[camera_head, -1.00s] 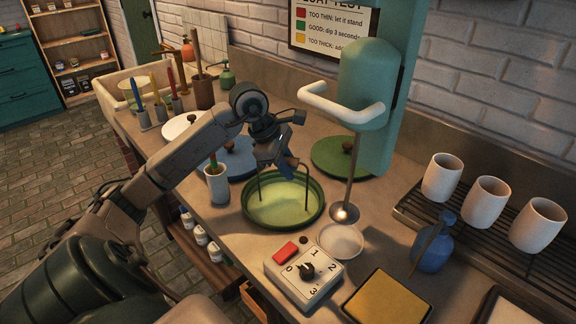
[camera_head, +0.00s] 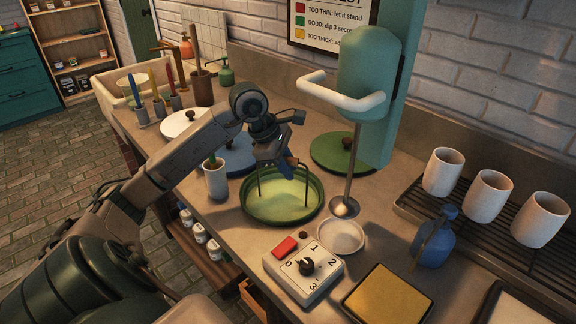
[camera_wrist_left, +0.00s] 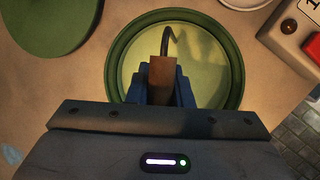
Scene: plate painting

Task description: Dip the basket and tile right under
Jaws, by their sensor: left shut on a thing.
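My left gripper (camera_head: 284,170) is directly above the round green basin (camera_head: 252,216) of yellow-green liquid. Its blue fingers are shut on the brown handle (camera_wrist_left: 162,77) of the basket. Two thin dark rods (camera_head: 307,192) of the basket run down into the basin in the head view. In the wrist view a curved dark wire (camera_wrist_left: 168,38) leads from the handle over the liquid. The basket's lower part and the tile cannot be made out; the gripper and the liquid cover that area. My right gripper is not in view.
A dial timer (camera_head: 303,272) with a red button stands in front of the basin. A white dish (camera_head: 341,236) and a ladle-like rod (camera_head: 350,180) are to its right. A green lid (camera_head: 345,152) lies behind, a brush cup (camera_head: 216,182) at left. White cups (camera_head: 488,195) stand on a rack.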

